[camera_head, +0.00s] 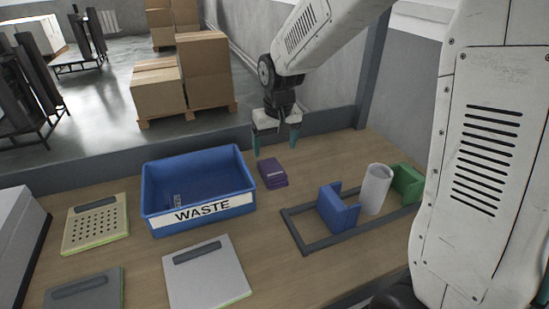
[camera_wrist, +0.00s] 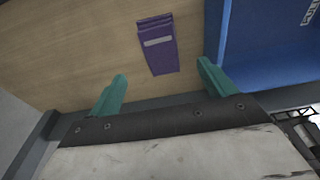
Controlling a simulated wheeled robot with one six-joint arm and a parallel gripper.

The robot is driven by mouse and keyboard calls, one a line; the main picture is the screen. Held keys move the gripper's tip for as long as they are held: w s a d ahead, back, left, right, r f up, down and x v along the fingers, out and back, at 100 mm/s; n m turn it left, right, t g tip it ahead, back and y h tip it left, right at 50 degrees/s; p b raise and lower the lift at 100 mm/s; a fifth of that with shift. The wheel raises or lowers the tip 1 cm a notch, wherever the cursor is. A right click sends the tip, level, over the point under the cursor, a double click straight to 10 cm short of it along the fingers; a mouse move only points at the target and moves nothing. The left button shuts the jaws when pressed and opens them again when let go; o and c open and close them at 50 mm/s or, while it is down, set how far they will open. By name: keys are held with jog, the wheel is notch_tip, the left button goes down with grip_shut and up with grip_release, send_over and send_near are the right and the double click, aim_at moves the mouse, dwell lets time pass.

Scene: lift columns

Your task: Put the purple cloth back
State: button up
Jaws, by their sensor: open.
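The purple cloth (camera_head: 272,173) lies folded on the wooden table, just right of the blue waste bin. It has a pale stripe or label. In the wrist view the cloth (camera_wrist: 158,45) lies ahead of the two green fingertips, roughly between their lines. My gripper (camera_head: 276,143) hangs above the far side of the table near the cloth, and its fingers are apart with nothing between them. The wrist view also shows my gripper (camera_wrist: 161,82) open and not touching the cloth. A grey rectangular frame (camera_head: 294,226) holds a blue holder (camera_head: 337,208), a white cylinder (camera_head: 375,188) and a green holder (camera_head: 407,182).
The blue bin (camera_head: 200,210) marked WASTE stands left of the cloth; a small object lies inside. Flat panels lie at the left: one perforated (camera_head: 96,223), one grey-white (camera_head: 207,273), one dark (camera_head: 84,290). A low rail runs along the table's far edge. Bare tabletop lies in front of the cloth.

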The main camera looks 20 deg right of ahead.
jog(key=s+d+r, duration=0.2)
jog(key=s+r, duration=0.8)
jog(key=s, duration=0.4)
jog(key=s+d, duration=0.1)
jog(key=s, duration=1.5)
jog(key=shift+r+g, duration=0.2)
jog(key=shift+g, duration=0.1)
